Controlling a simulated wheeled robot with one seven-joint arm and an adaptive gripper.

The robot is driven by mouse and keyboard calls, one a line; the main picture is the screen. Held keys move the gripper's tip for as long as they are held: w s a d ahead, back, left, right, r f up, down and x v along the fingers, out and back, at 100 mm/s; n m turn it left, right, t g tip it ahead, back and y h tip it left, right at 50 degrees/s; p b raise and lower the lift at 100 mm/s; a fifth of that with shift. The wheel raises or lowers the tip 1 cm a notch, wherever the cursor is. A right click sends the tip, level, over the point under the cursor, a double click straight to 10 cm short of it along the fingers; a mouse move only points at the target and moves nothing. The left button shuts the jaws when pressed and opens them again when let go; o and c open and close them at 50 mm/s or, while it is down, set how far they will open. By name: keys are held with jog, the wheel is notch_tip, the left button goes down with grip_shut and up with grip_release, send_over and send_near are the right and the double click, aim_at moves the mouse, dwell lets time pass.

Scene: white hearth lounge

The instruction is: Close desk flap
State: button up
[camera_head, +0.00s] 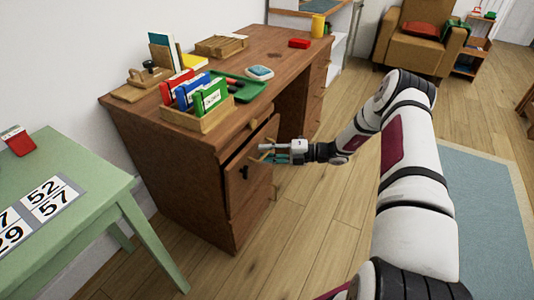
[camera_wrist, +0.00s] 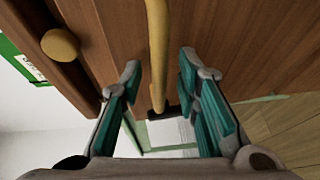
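The brown wooden desk (camera_head: 170,150) stands against the wall in the head view. The flap (camera_head: 248,190) is the front panel of its left pedestal, below a drawer with a round knob; it appears to stand slightly out from the body, but how far is unclear. My gripper (camera_head: 276,153) is at the flap's upper right. In the wrist view, my gripper (camera_wrist: 160,100) is open, its teal-padded fingers on either side of a pale bar handle (camera_wrist: 157,50), with gaps visible on both sides. Brown wood lies behind the bar. The flap's hinge is hidden.
A green table (camera_head: 100,185) with number cards stands at left. The desk top holds a file box (camera_head: 198,120), a green tray (camera_head: 240,86) and a yellow cup (camera_head: 318,26). Wooden floor (camera_head: 320,210) is open in front. The drawer knob (camera_wrist: 60,44) is left of my fingers.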

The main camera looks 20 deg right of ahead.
aim_at(256, 148)
grip_shut()
jog(key=shift+w+a, duration=0.1)
jog(key=shift+w+a+r, duration=0.2)
jog(key=shift+w+a, duration=0.2)
jog(key=shift+w, duration=0.15)
jog(key=shift+w+a+r, duration=0.2)
jog(key=shift+w+a, duration=0.15)
jog(key=shift+w, duration=0.15)
grip_release()
jog(key=v, duration=1.2)
